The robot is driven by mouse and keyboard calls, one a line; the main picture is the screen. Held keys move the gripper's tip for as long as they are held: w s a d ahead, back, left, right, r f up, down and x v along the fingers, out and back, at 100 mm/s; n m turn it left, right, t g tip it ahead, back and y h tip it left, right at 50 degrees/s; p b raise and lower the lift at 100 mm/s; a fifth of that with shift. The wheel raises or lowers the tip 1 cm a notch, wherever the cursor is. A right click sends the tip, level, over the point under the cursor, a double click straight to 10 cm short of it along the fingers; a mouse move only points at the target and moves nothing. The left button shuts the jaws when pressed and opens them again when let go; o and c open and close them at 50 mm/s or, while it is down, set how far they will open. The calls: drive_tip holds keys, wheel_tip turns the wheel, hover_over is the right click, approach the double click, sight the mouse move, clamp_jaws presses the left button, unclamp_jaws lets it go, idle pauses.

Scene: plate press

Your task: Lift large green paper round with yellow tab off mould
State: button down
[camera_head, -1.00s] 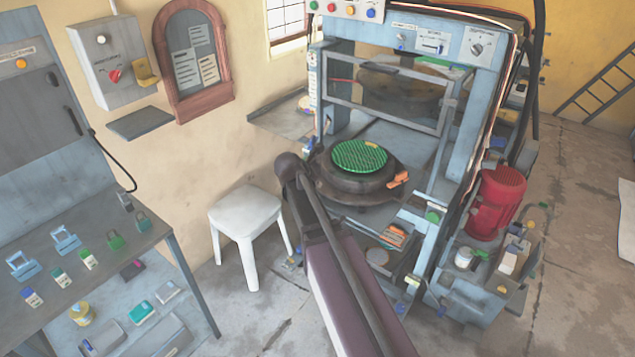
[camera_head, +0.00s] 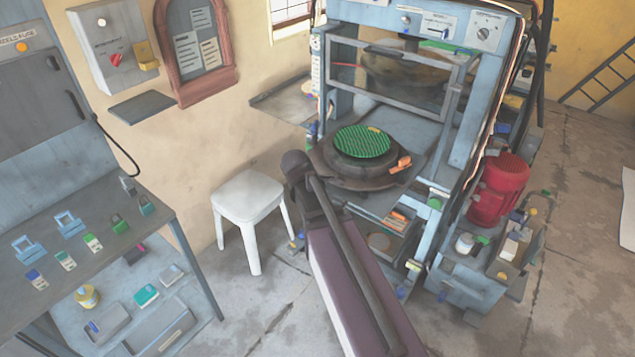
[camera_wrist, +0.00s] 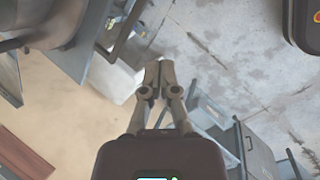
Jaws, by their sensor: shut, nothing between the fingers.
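The large green paper round (camera_head: 362,142) lies on the dark round mould (camera_head: 362,170) inside the blue press frame, seen in the head view. Its small yellow tab (camera_head: 374,129) shows at the back right edge of the round. My gripper (camera_wrist: 159,66) shows in the wrist view with its fingers together and empty, above the floor and apart from the press. In the head view my arm reaches up toward the front left of the mould, and the gripper itself cannot be made out there.
An orange-handled item (camera_head: 400,164) sits at the mould's right front. A raised clear guard (camera_head: 400,80) hangs behind the mould. A white stool (camera_head: 248,197) stands to the left. A red motor (camera_head: 498,188) stands right of the press. A workbench (camera_head: 185,232) fills the left side.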

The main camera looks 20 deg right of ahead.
drive_tip(key=s+a+m+g+y, duration=0.1)
drive_tip(key=s+a+m+y, duration=0.1)
drive_tip(key=s+m, duration=0.4)
drive_tip(key=s+a+f+m+g+y, duration=0.1)
drive_tip(key=s+a+m+y, duration=0.1)
drive_tip(key=s+a+m, duration=0.3)
drive_tip(key=shift+s+f+m+g, duration=0.3)
drive_tip(key=shift+s+m, duration=0.4)
drive_tip(key=shift+m, duration=0.9)
